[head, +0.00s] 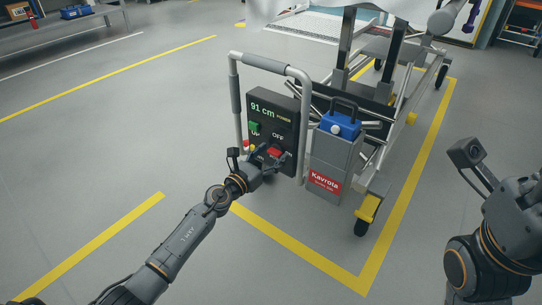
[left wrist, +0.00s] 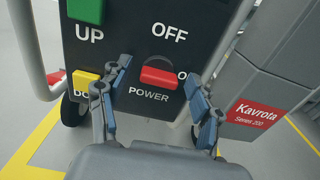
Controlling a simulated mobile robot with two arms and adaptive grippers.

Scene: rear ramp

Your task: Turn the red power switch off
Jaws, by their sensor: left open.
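The red power switch (head: 275,152) sits low on the black control panel (head: 287,104) of the wheeled lift. In the left wrist view the red switch (left wrist: 158,77) is a wide bar, with OFF printed above it and POWER below. The label to its right is partly hidden by a finger. My left gripper (left wrist: 157,70) is open, its fingers apart on either side of the switch with nothing between them. I cannot tell whether it touches the panel. In the head view my right arm is at the right edge; its fingers cannot be made out.
A green UP button (left wrist: 86,6) and a yellow button (left wrist: 86,79) are left of the switch. The display (head: 265,112) reads 91 cm. A grey handle frame (head: 236,88) surrounds the panel. A grey Kavrota box (head: 335,160) stands to its right. Yellow lines mark open floor.

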